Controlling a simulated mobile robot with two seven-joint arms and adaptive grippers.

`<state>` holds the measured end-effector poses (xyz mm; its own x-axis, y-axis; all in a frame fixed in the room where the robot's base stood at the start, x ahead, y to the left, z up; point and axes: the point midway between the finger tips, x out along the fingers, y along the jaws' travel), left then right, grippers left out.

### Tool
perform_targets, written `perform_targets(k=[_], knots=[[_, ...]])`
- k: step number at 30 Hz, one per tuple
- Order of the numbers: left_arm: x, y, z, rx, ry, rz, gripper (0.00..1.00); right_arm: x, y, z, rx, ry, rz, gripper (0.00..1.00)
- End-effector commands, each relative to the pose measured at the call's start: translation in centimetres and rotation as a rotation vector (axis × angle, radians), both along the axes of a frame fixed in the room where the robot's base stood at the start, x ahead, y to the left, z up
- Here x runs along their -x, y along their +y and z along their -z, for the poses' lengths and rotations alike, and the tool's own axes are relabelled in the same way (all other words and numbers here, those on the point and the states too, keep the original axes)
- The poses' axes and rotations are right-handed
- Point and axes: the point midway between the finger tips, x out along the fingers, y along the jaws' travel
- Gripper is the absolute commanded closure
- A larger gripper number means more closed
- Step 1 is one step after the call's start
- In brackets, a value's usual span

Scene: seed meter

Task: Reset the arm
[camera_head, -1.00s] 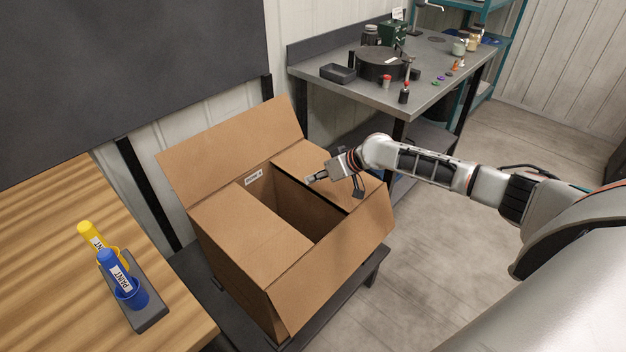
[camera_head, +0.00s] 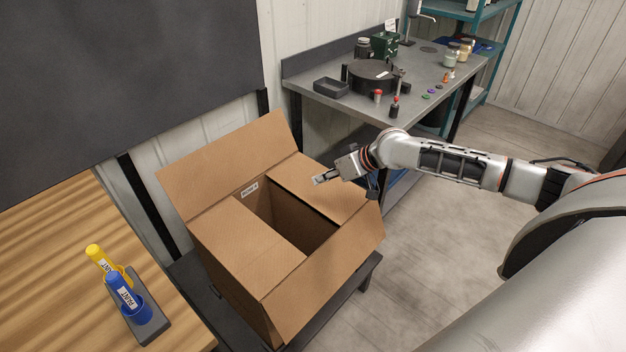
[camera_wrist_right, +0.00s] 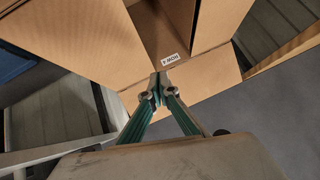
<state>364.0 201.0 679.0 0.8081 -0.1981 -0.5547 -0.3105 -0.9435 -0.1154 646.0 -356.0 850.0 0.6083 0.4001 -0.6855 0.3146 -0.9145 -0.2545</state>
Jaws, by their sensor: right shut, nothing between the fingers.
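My right gripper (camera_head: 320,180) is shut and empty. In the head view it is above the far right flap of an open cardboard box (camera_head: 236,260), pointing left toward the opening. In the right wrist view its closed fingertips (camera_wrist_right: 158,82) meet in front of the box flaps (camera_wrist_right: 215,75), and a gap to the cardboard cannot be judged. My right arm reaches in from the right. My left gripper is not in view.
The box stands on a dark low table (camera_head: 368,268) with its flaps spread. A metal workbench (camera_head: 425,80) holds a black tray (camera_head: 331,87), a round dark device (camera_head: 372,74) and small parts.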

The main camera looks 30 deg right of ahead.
Motion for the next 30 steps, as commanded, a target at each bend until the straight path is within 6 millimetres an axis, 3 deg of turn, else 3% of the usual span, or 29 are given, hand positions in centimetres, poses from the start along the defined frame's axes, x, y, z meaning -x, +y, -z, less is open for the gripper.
perform_targets(k=[6, 12, 14, 17, 21, 24, 27, 30], knots=[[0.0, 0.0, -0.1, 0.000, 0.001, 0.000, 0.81, 0.9, -0.3, -0.9, 0.000, 0.000, -0.001, 1.00], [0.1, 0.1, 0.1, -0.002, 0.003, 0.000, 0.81, 1.3, 0.6, -0.5, 0.006, 0.000, -0.020, 1.00], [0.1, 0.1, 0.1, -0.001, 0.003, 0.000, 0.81, 2.0, 2.0, 0.3, 0.022, -0.002, -0.053, 1.00], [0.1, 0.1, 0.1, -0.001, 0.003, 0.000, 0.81, 4.3, 6.0, 2.4, 0.072, -0.017, -0.153, 1.00], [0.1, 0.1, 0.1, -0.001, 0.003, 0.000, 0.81, 8.8, 12.5, 5.2, 0.183, -0.083, -0.313, 1.00], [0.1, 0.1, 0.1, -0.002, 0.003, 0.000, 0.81, 11.5, 15.5, 5.9, 0.267, -0.144, -0.377, 1.00], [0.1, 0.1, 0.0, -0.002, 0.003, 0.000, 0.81, 13.8, 16.8, 6.0, 0.358, -0.197, -0.396, 1.00], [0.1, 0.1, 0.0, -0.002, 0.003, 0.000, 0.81, 15.9, 16.4, 5.8, 0.462, -0.229, -0.374, 1.00]])
